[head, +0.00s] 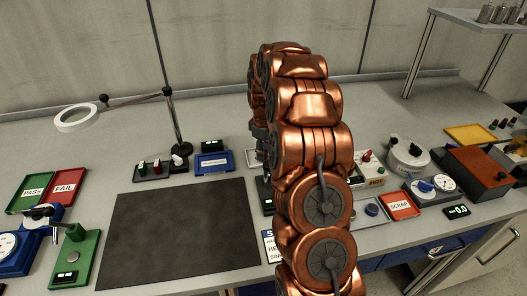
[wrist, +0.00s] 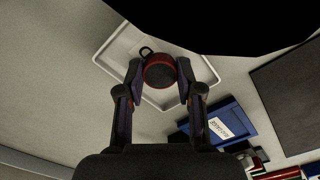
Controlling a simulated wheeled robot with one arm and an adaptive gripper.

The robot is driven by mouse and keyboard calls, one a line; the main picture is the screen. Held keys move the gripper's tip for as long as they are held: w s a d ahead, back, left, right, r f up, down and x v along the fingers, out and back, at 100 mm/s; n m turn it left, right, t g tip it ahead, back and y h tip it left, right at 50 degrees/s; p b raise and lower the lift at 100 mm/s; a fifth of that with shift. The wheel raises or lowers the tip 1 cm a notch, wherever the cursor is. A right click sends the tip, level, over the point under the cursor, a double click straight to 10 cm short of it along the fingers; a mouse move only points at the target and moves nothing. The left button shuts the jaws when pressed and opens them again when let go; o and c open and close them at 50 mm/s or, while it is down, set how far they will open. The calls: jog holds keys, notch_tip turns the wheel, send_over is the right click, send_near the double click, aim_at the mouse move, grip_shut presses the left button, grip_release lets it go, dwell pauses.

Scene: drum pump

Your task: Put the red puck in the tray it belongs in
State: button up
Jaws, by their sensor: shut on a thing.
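In the wrist view my gripper (wrist: 160,76) is shut on the red puck (wrist: 160,74), with one finger on each side. The puck has a dark face and a red rim, and a small dark loop shows beside it. A pale tray with a white rim (wrist: 108,43) lies behind the puck; I cannot tell how high the puck is above it. A blue labelled tray (wrist: 208,121) is to the lower right, and it also shows in the head view (head: 213,163). In the head view my arm hides the puck and most of the gripper.
A green PASS tray (head: 32,193), a red FAIL tray (head: 66,187), a red SCRAP tray (head: 399,205) and a yellow tray (head: 470,134) stand on the bench. A dark mat (head: 180,235) is clear. A lamp stand (head: 175,120) rises at the back.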

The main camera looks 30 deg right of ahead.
jog(key=o, duration=1)
jog(key=o, duration=0.3)
jog(key=shift+o, duration=0.2)
jog(key=shift+r, duration=0.1)
jog(key=shift+r+p, duration=0.4)
jog(key=shift+r, duration=3.55)
